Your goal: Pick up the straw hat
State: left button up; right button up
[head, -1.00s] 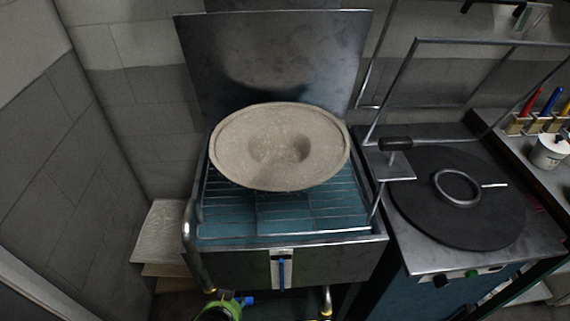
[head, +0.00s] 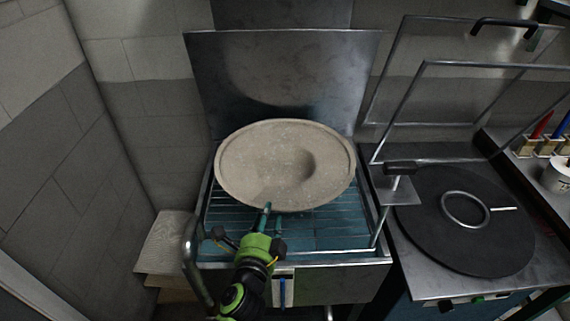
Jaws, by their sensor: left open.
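The straw hat (head: 250,160), pale beige with a wide oval brim and a round hollow in the middle, lies over the wire rack (head: 325,235) of the steel tank. My left gripper (head: 273,213) is at the hat's near brim, coming from below. Its jaws are open. One teal finger overlaps the brim's edge in the picture; I cannot tell whether it touches the hat. My right gripper is out of view.
A raised steel lid (head: 285,75) stands behind the hat. A curved steel handle (head: 189,255) is at the tank's left. To the right are a black round plate (head: 460,245) with a ring and wire frames. A pale stack stands at lower left (head: 163,240).

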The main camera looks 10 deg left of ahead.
aim_at(273, 203)
pick_arm(q)
jog(key=w, duration=0.3)
jog(key=w+p, duration=0.1)
jog(key=w, duration=0.1)
jog(key=shift+w+f, duration=0.2)
jog(key=shift+f, duration=0.2)
jog(key=shift+s, duration=0.1)
jog(key=shift+c, duration=0.4)
jog(key=shift+r, duration=0.1)
grip_shut()
